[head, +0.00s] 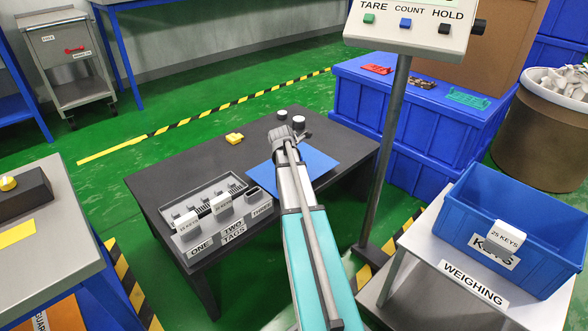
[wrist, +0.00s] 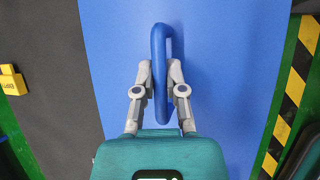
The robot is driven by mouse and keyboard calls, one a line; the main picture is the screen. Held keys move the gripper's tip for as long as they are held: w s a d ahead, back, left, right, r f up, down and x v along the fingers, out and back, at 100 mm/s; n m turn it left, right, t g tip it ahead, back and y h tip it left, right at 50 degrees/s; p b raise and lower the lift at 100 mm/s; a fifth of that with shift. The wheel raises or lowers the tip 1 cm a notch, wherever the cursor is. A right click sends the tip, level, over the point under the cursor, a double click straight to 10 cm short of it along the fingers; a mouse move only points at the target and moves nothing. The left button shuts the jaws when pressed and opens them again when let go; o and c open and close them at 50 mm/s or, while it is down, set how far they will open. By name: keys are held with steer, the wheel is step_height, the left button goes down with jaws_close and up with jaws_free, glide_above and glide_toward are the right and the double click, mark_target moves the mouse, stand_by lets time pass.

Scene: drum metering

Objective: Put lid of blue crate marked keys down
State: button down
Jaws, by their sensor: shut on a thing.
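The blue lid (head: 318,163) is a flat blue panel over the right part of the dark table (head: 190,160) in the head view. In the wrist view the lid (wrist: 225,60) fills the middle, with its raised blue handle (wrist: 158,45) upright. My gripper (wrist: 160,78) is shut on this handle, one finger on each side. I cannot tell whether the lid touches the tabletop. My arm hides part of it in the head view. The blue crate marked KEYS (head: 460,232) stands open at the right on the weighing table, with a 25 KEYS tag.
A tag tray (head: 205,205) with white tags sits at the table's front left. A yellow block (head: 234,138) and dark, white-topped cylinders (head: 298,122) stand farther back. A scale post (head: 385,150) rises at the table's right. Closed blue crates (head: 400,110) stand behind.

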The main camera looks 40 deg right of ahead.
steer(key=shift+f+b, duration=0.65)
steer(key=shift+f, duration=0.35)
steer(key=shift+f, duration=0.1)
steer(key=c, duration=0.7)
jaws_free()
steer(key=shift+p+v, duration=1.25)
steer(key=shift+v, duration=0.25)
steer(key=p+v, duration=0.7)
steer(key=v, duration=0.2)
steer(key=shift+r+p, duration=0.25)
steer(key=shift+p, duration=0.15)
